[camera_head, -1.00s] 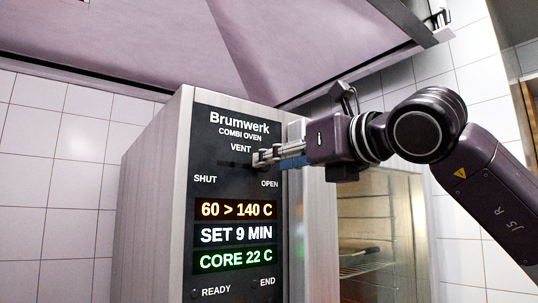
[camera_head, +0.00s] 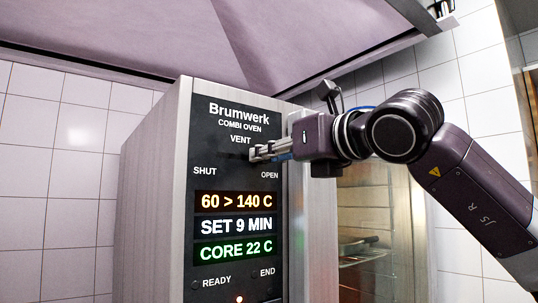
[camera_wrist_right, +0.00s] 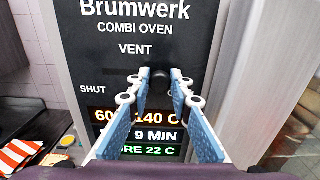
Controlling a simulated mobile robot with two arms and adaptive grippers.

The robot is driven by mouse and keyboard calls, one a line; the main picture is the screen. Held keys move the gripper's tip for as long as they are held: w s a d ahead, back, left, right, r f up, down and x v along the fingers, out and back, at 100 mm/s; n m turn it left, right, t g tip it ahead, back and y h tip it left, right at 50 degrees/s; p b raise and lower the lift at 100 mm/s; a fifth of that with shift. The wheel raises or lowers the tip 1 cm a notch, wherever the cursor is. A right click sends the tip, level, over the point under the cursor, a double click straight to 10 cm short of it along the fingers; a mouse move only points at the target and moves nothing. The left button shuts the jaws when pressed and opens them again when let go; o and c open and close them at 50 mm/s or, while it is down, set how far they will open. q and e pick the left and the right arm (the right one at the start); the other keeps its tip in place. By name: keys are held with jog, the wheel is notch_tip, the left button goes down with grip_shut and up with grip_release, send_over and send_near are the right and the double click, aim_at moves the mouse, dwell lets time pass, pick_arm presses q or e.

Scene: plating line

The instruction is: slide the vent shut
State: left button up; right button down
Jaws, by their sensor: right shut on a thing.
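The vent slider's dark knob (camera_wrist_right: 159,77) sits on the black control panel of the combi oven, below the word VENT and right of its middle, on the OPEN side. My right gripper (camera_head: 254,154) reaches in from the right and is shut on the knob. In the wrist view its two fingertips (camera_wrist_right: 157,80) stand on either side of the knob. In the head view the fingers hide most of the knob. The SHUT label (camera_head: 205,171) is at the left, and the OPEN label (camera_head: 270,175) at the right. My left gripper is out of view.
The oven (camera_head: 150,200) has lit displays (camera_head: 236,226) under the vent. Its glass door (camera_head: 365,215) is to the right, behind my right arm. A hood (camera_head: 150,35) hangs above. A red-and-white striped cloth (camera_wrist_right: 18,155) lies at lower left in the wrist view.

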jog(key=s+a+b, duration=0.1)
jog(key=a, duration=0.1)
jog(key=s+a+b, duration=0.1)
jog(key=s+a, duration=0.1)
jog(key=s+a+b, duration=0.1)
jog(key=a, duration=0.1)
jog(key=shift+s+a+b, duration=0.1)
jog(key=shift+s+b, duration=0.2)
jog(key=shift+b, duration=0.1)
jog(key=shift+w+d, duration=0.2)
jog(key=c, duration=2)
grip_release()
jog(key=shift+s+a, duration=0.1)
jog(key=shift+o, duration=1.2)
jog(key=shift+s+a, duration=0.1)
